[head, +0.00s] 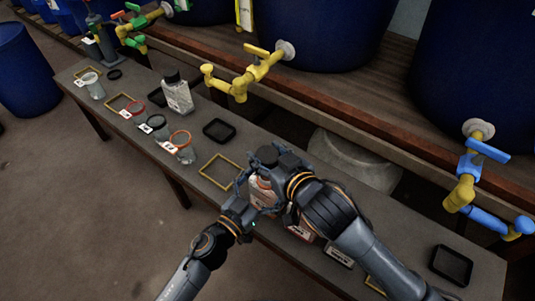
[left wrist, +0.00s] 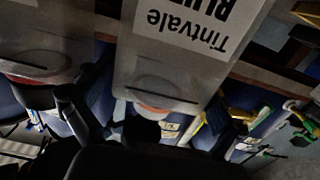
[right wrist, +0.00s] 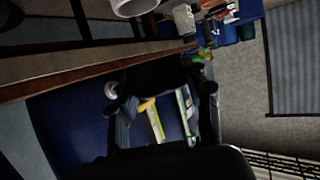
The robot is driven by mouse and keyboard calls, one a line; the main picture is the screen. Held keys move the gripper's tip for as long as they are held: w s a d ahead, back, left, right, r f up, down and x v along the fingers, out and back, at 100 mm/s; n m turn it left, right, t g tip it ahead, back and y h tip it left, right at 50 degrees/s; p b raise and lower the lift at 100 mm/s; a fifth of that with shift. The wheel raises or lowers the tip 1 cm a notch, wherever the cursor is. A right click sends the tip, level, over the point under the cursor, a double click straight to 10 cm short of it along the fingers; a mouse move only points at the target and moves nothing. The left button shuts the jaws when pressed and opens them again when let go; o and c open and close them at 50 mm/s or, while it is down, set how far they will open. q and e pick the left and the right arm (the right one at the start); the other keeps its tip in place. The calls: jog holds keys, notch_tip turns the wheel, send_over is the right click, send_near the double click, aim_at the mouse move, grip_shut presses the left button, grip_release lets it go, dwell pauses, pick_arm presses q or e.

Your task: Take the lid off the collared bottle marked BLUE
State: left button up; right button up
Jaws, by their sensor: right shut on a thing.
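A clear bottle (head: 262,190) with a white label stands at the table's middle, partly hidden by my arms. In the left wrist view a bottle (left wrist: 185,55) shows close up and upside down, its label reading "Tintvale BLUE", with an orange collar (left wrist: 152,109) at its neck. My right gripper (head: 272,158) is at the bottle's top, shut on what appears to be its dark lid (head: 267,153). Whether lid and neck touch is hidden. My left gripper (head: 249,206) is beside the bottle's body; its grip is unclear. Black fingers of my right gripper (right wrist: 160,105) show in the right wrist view.
Cups with coloured rims (head: 182,150) and another black-capped bottle (head: 177,94) stand at the left. An empty black tray (head: 219,131) and a yellow frame (head: 218,172) lie nearer. A yellow tap (head: 240,85) and a blue-handled tap (head: 480,170) overhang the far side.

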dwell(0.3)
pick_arm(q)
jog(key=v, duration=1.2)
